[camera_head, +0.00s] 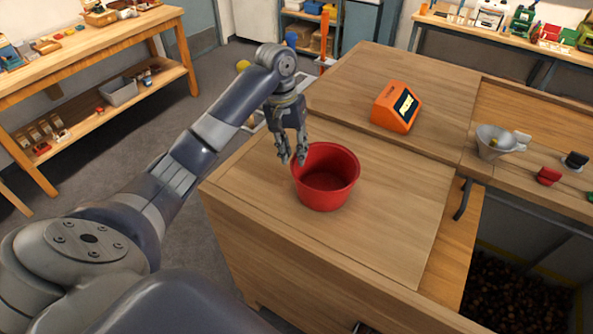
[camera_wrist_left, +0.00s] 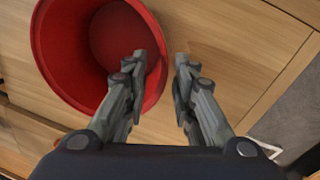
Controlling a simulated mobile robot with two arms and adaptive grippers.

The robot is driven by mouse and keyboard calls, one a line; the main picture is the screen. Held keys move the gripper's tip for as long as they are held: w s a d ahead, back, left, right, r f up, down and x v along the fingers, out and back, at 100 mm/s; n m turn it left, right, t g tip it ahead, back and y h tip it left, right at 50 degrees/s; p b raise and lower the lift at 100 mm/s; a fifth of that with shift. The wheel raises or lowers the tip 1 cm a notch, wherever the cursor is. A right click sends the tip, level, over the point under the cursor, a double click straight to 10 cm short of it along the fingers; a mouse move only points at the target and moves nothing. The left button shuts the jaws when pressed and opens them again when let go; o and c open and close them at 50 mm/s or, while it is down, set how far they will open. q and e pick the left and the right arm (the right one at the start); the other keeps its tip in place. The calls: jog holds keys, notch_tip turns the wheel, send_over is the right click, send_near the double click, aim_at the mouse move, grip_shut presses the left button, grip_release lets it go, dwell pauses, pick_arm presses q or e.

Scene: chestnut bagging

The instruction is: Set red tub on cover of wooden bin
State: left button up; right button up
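The red tub (camera_head: 327,184) is round, upright and looks empty. It rests on the flat wooden cover (camera_head: 390,200) of the wooden bin (camera_head: 270,255). My left gripper (camera_head: 292,160) is at the tub's far left rim, pointing down. In the left wrist view the tub (camera_wrist_left: 55,55) is at upper left. There my left gripper (camera_wrist_left: 159,58) has its fingers apart, with the rim seen between them; I cannot tell whether either finger touches it. My right gripper is not in view.
An orange device with a display (camera_head: 397,107) stands on the wooden top behind the tub. A metal funnel (camera_head: 492,142) and a small red item (camera_head: 548,176) are at right. A dark opening with chestnuts (camera_head: 515,290) is at lower right. The cover right of the tub is clear.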

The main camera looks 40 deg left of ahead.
pick_arm(q)
jog(key=r, duration=0.4)
jog(key=shift+s+a+r, duration=0.1)
jog(key=shift+s+a, duration=0.05)
jog(key=shift+a, duration=0.15)
